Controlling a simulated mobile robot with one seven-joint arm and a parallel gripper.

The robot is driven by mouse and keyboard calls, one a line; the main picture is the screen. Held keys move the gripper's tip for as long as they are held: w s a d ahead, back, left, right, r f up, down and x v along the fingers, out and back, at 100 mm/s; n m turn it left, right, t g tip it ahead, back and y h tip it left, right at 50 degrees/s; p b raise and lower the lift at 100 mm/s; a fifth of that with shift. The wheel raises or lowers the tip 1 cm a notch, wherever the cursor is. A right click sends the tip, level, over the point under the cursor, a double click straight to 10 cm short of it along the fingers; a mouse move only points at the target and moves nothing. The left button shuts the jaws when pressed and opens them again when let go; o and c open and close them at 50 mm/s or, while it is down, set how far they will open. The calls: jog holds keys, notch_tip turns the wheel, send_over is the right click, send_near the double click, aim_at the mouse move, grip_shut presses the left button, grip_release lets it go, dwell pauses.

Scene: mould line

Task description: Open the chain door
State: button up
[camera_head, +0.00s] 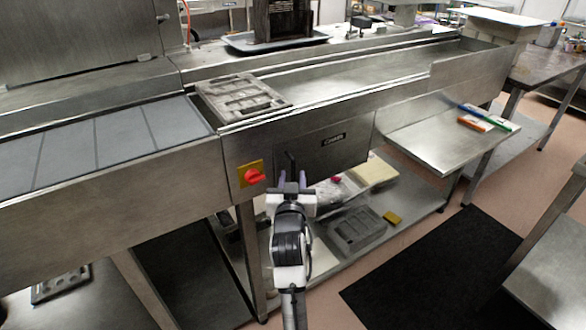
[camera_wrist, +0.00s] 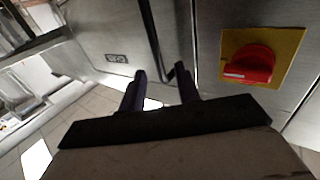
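The chain door (camera_head: 335,150) is a steel panel with a small dark label on the front of the mould line; it looks closed. It also shows in the wrist view (camera_wrist: 95,30). A dark bar handle (camera_head: 291,162) is at its left edge. In the wrist view the handle (camera_wrist: 151,40) runs down toward the space between my fingers. My gripper (camera_head: 291,184) is open in front of the door, by the handle's lower end. In the wrist view my gripper (camera_wrist: 161,76) has its two dark fingers spread apart. I cannot tell whether they touch the handle.
A red rotary switch (camera_head: 254,175) on a yellow plate is left of the handle, close to my gripper. A lower shelf (camera_head: 408,213) holds a mould and several items. A steel side shelf (camera_head: 425,138) juts out at right. A black mat (camera_head: 440,270) lies on the floor.

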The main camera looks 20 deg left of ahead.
jog(key=shift+x, duration=1.5)
grip_shut()
